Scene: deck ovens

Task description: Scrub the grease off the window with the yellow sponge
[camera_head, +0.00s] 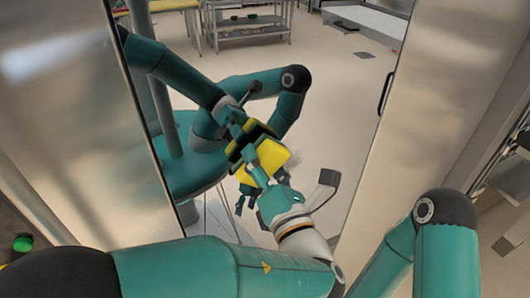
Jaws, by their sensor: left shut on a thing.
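The window (335,100) is a tall glossy pane that mirrors the room and my own teal arms and column. My left arm comes in from the lower left, and its gripper (258,170) is shut on the yellow sponge (274,155) at the glass. The sponge and its mirror image lie close together, so I cannot tell whether it presses on the pane. The gripper partly hides the sponge. I cannot make out a clear grease patch. My right arm shows only as a bent elbow at the lower right; its gripper is outside the view.
Brushed metal panels flank the window on the left (65,110) and right (450,80). A dark handle (386,93) shows along the pane's right edge. A green-topped object (22,243) is at the far left. A table and pale floor appear in the reflection.

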